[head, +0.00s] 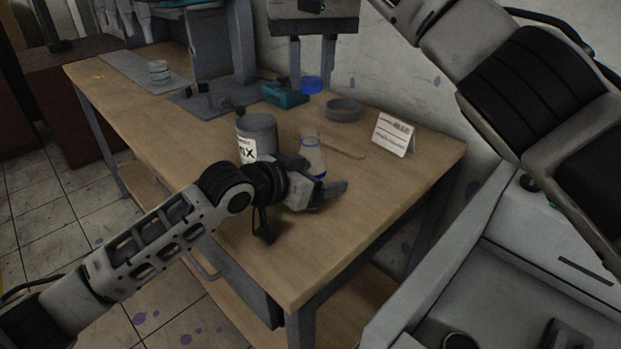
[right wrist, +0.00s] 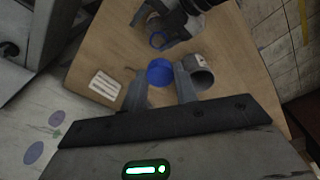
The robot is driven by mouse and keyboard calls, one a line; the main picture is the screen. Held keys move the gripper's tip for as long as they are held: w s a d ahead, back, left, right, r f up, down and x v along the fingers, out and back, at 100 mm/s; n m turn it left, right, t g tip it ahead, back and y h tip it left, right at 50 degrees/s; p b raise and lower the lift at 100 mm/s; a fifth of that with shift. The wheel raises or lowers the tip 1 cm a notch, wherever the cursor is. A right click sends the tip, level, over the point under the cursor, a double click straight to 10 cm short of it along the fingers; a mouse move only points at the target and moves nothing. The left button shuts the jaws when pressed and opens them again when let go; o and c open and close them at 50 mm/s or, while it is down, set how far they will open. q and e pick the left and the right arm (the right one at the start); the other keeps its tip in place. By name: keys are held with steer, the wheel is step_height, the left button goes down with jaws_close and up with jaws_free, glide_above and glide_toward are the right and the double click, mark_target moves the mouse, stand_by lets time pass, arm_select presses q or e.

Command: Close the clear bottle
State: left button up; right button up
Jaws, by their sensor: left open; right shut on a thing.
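The clear bottle (head: 311,152) stands upright on the wooden table, with a blue ring near its neck and its mouth uncovered. My left gripper (head: 322,180) is open low around the bottle and hides part of its base. In the right wrist view the bottle's blue ring (right wrist: 157,40) shows beside my left gripper. My right gripper (head: 312,75) points down above the far part of the table, shut on a round blue cap (head: 312,86). In the right wrist view the cap (right wrist: 160,72) sits between the two fingertips, apart from the bottle.
A grey can (head: 257,132) with a label stands just left of the bottle. A white card (head: 394,134), a thin wooden stick (head: 343,148), a round grey dish (head: 343,109) and a teal box (head: 284,95) lie around. The table's front right is clear.

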arm_select(q)
steer(key=c, duration=1.4)
steer(key=shift+c, duration=0.3)
arm_select(e)
steer(key=shift+s+f, duration=0.1)
steer(key=shift+f, duration=2.4)
steer(key=shift+f, duration=0.9)
steer(key=shift+f, duration=0.5)
